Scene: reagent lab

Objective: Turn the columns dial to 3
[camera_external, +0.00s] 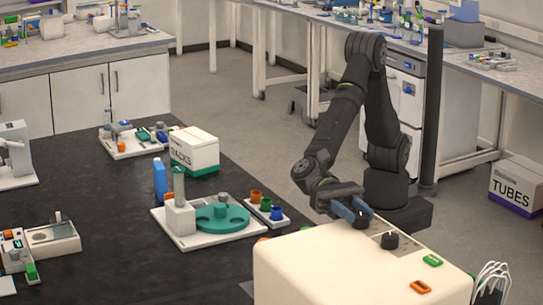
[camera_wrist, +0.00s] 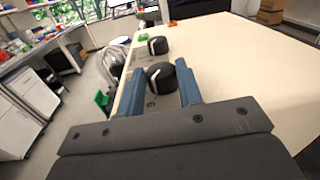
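Two black dials sit on a grey panel on top of the cream machine (camera_external: 340,270). The nearer dial to my gripper (camera_external: 361,221) also shows in the wrist view (camera_wrist: 162,78). The other dial (camera_external: 389,240) stands beyond it in the wrist view (camera_wrist: 158,46). The panel's labels and numbers are too small to read, so I cannot tell which is the columns dial. My gripper (camera_external: 352,209) has blue fingers, which also show in the wrist view (camera_wrist: 160,92). It is open, with the nearer dial between its fingers; contact is unclear.
A green piece (camera_external: 432,260) and an orange piece (camera_external: 420,287) are on the machine top. A teal round device (camera_external: 222,217) and a RACKS box (camera_external: 195,150) stand on the black bench at left. The machine top is otherwise clear.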

